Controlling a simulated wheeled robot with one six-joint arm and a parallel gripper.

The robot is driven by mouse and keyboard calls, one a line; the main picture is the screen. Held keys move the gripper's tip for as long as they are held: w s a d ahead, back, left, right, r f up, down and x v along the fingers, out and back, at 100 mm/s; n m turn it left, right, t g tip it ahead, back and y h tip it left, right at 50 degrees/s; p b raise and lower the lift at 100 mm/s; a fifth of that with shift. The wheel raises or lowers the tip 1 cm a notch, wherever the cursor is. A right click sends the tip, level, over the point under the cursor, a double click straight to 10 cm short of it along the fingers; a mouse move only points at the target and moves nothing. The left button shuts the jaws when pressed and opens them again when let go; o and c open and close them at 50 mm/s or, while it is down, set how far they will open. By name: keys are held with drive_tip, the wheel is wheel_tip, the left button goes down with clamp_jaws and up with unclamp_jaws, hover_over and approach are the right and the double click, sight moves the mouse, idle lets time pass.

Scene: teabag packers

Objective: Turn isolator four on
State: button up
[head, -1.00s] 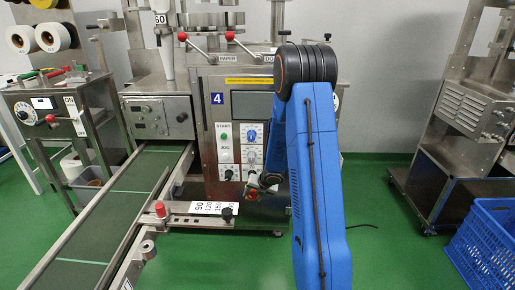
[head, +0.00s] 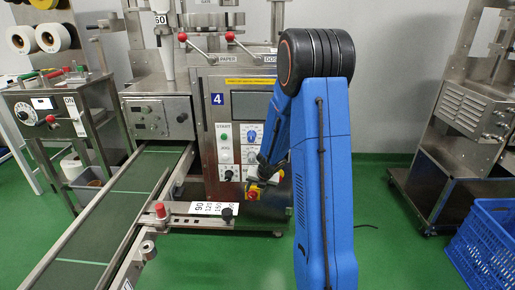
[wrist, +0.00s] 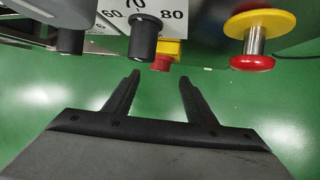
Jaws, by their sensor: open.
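The machine marked 4 (head: 217,99) stands in the middle of the head view. A small red and yellow control (head: 253,193) shows low on its front; I cannot tell for certain that it is isolator four. In the wrist view, a red knob on a yellow block (wrist: 161,62) lies just beyond the fingertips, roughly midway between them. A larger red and yellow mushroom-shaped control (wrist: 255,42) is to the right. My gripper (wrist: 160,77) is open and empty. In the head view it is small, dark and partly hidden by my arm, near the red and yellow control.
In the wrist view, a black knob (wrist: 146,40) and a numbered scale (wrist: 114,17) are close above the fingers. A conveyor (head: 125,195) runs to the left of the machine. A blue crate (head: 487,245) stands at the right.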

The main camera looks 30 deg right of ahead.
drive_tip(key=s+r+m+t+h, duration=0.1)
drive_tip(key=r+m, duration=0.3)
drive_tip(key=r, duration=0.8)
drive_tip(key=s+a+r+m+t+h, duration=0.1)
drive_tip(key=s+r+m+t+h, duration=0.1)
drive_tip(key=r, duration=1)
drive_tip(key=shift+s+a+r+m+t, duration=0.3)
drive_tip(key=shift+m+t, duration=0.4)
drive_tip(key=shift+m, duration=0.5)
